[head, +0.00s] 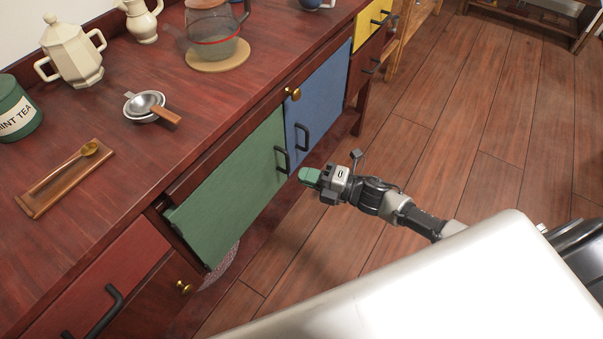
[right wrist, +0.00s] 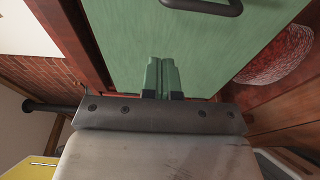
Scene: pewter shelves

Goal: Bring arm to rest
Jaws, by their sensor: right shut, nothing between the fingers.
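My right gripper (head: 311,177) has green fingertips and is held out over the floor in front of the cabinet. Its fingers are together and empty. In the right wrist view the closed fingertips (right wrist: 161,76) point toward the green cabinet door (head: 232,187), with the door's dark handle (right wrist: 205,5) at the top of the picture. The door stands a little ajar at its left edge. In the head view a gap shows between the gripper and the door's handle (head: 282,160). My left gripper is not in view.
The blue door (head: 318,95) is right of the green one. The wooden counter (head: 190,170) carries a mint tea tin (head: 17,108), a tray with a spoon (head: 40,205), strainers (head: 144,103) and a glass pot (head: 212,30). The wooden floor (head: 450,130) to the right is clear.

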